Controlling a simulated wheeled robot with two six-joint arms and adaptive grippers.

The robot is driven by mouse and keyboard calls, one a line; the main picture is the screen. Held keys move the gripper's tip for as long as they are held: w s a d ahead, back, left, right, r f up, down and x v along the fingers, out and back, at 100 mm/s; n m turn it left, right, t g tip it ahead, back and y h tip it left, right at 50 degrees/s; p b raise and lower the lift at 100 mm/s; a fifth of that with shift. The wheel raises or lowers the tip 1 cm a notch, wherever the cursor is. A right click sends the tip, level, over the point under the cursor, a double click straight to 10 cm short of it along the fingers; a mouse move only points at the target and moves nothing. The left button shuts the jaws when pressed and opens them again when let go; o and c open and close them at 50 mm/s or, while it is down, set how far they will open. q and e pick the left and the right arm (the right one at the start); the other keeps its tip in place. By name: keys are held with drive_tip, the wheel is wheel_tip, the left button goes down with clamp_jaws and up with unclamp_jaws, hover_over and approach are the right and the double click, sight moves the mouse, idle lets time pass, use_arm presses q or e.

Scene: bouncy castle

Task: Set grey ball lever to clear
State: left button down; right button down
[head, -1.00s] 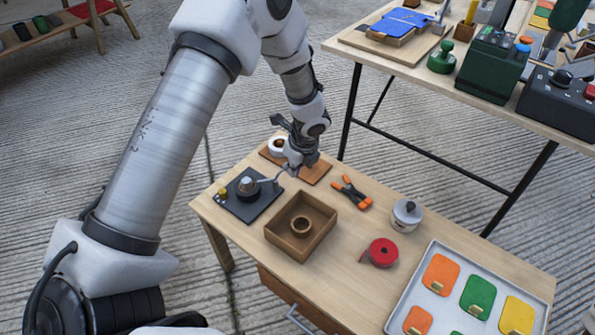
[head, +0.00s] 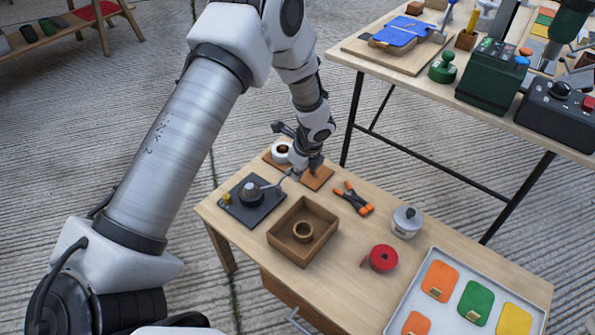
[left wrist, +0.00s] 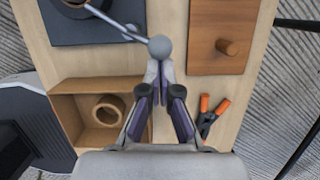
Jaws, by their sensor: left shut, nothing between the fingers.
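The grey ball lever (head: 272,186) sits on a dark square plate (head: 264,213) at the left of the near table, with a dark round hub. Its thin rod points right. In the left wrist view the lever's grey ball (left wrist: 160,48) is at the rod's end, right in front of my left gripper (left wrist: 158,72). The gripper is shut and empty, its tips at the ball's near side; whether they touch is unclear. In the head view my left gripper (head: 297,172) hides the ball. Any clear marking is too small to read. My right gripper is not in view.
Close by are an open brown box (head: 284,249) with a ring inside, a brown pegged board (head: 318,181), and orange-handled clamps (head: 353,198). Farther right are a grey canister (head: 407,223), a red tape roll (head: 383,259) and a tray (head: 402,300). A second table stands behind.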

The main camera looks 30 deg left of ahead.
use_arm(q)
drive_tip(key=a+n+p, duration=0.1)
drive_tip(key=n+p, duration=0.1)
drive_tip(key=n, duration=0.1)
drive_tip(key=w+a+n+g+p, duration=0.1)
drive_tip(key=n+p, duration=0.1)
drive_tip(key=n, duration=0.2)
drive_tip(key=w+a+n+g+p, duration=0.1)
drive_tip(key=a+n+p, duration=0.1)
drive_tip(key=n+p, duration=0.1)
drive_tip(key=shift+w+a+n+h, duration=0.1)
drive_tip(key=shift+n+h, duration=0.3)
drive_tip(key=shift+g, duration=0.3)
drive_tip(key=shift+s+d+r+p, duration=0.15)
drive_tip(key=shift+s+d+p, duration=0.1)
drive_tip(key=shift+s+p, duration=0.4)
drive_tip(key=shift+d, duration=0.1)
